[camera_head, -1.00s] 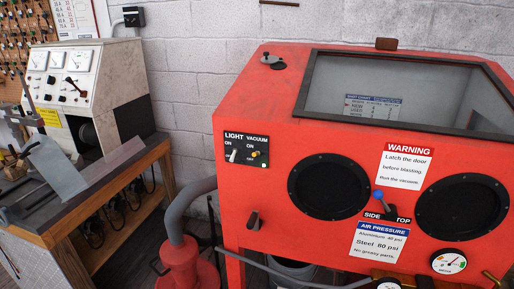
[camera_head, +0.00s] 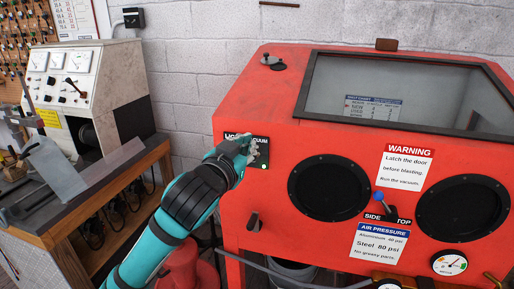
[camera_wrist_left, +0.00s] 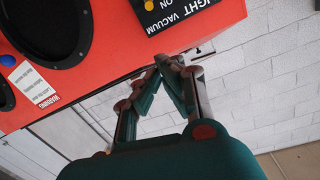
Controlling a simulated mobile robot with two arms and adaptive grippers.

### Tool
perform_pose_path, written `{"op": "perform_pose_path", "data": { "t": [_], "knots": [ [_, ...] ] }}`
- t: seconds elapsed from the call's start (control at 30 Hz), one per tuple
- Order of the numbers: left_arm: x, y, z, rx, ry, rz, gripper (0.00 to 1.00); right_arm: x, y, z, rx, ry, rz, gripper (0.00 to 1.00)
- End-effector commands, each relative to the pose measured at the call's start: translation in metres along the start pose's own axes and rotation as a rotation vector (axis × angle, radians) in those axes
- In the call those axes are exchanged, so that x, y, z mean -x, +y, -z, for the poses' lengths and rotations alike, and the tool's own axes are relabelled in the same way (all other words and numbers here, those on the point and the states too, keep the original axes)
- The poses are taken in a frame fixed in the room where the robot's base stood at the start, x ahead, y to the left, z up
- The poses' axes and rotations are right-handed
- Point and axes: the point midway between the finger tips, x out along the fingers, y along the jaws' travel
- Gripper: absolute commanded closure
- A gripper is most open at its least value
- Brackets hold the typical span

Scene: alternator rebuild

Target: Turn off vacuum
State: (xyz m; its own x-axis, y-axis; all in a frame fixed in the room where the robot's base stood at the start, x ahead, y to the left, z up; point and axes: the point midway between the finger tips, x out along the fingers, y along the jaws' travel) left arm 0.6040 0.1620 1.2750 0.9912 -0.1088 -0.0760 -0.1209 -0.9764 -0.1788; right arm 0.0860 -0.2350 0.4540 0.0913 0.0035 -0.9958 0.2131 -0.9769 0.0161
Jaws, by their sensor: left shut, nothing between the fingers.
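The red blast cabinet (camera_head: 330,240) carries a black switch panel (camera_head: 262,160) lettered LIGHT and VACUUM. My left gripper (camera_head: 250,146) is in front of this panel and covers most of it, including the light switch and the yellow vacuum switch. A small green spot shows at the panel's lower right. In the left wrist view my left gripper (camera_wrist_left: 162,62) is shut and empty, with its fingertips close to the cabinet's edge. The panel (camera_wrist_left: 180,14) is just past them at the top, and the vacuum switch's position cannot be told. My right gripper is not in view.
Two round black glove ports (camera_head: 328,188) and a blue-knobbed lever (camera_head: 379,196) are right of the panel. A small dark handle (camera_head: 253,221) juts out below it. A workbench (camera_head: 45,232) with a test machine (camera_head: 85,85) stands at the left.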

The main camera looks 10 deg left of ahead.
Motion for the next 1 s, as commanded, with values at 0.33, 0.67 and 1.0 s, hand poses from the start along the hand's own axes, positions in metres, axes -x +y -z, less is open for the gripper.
{"op": "perform_pose_path", "data": {
  "t": [0.33,0.67,1.0],
  "knots": [
    [-0.003,0.0,0.0,0.0,-0.002,0.0,1.0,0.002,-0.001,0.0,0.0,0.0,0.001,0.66],
    [-0.058,-0.001,0.003,0.0,-0.004,0.001,1.0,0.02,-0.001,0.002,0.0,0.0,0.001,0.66],
    [-0.093,0.0,-0.021,-0.002,-0.007,-0.001,1.0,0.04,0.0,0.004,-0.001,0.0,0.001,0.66]
  ]
}}
